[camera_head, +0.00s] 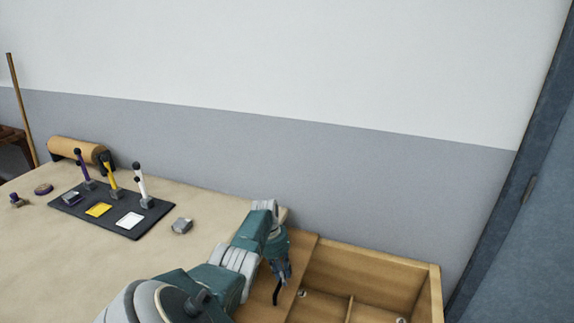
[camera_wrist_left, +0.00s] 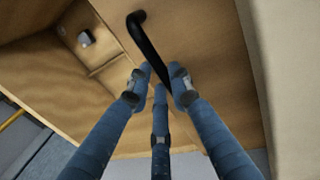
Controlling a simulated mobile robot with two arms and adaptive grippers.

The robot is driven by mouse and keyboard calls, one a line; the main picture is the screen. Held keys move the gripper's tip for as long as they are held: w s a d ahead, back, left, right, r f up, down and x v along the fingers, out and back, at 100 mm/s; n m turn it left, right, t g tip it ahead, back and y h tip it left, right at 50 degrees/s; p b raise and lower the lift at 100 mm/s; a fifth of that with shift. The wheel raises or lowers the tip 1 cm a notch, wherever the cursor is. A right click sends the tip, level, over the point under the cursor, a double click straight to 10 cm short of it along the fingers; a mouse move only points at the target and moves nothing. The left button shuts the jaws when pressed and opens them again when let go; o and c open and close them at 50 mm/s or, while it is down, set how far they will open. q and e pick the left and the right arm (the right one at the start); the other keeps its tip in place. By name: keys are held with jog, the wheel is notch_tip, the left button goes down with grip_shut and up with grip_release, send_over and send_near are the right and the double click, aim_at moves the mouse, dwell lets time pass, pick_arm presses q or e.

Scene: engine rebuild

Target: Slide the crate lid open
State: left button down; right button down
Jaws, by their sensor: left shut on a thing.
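The wooden crate (camera_head: 434,285) is at the lower right in the head view, and its right part is uncovered, showing compartments. The crate lid (camera_head: 303,250) is a flat wooden board over the crate's left part. In the wrist view the lid (camera_wrist_left: 205,50) carries a black bar handle (camera_wrist_left: 145,38). My left gripper (camera_head: 281,283) is over the lid, with its fingers closed around the handle in the wrist view (camera_wrist_left: 158,82). My arm hides part of the lid. My right gripper is in neither view.
A beige table (camera_head: 60,245) lies left of the crate. On it are a dark mat (camera_head: 85,214) with several lever-like parts, a small metal block (camera_head: 182,226) and a tan roll (camera_head: 75,150). Small metal parts lie inside the crate (camera_wrist_left: 86,39). A wall (camera_head: 250,150) stands behind.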

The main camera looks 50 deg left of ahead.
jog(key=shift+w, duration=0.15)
pick_arm(q)
jog(key=c, duration=1.6)
grip_release()
jog(key=shift+o, duration=0.2)
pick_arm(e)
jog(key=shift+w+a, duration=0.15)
pick_arm(q)
notch_tip(320, 180, up, 12)
jog(key=s+a, duration=0.1)
jog(key=a, duration=0.1)
jog(key=shift+s+f, duration=0.15)
jog(key=shift+s, duration=0.05)
jog(key=shift+f, duration=0.1)
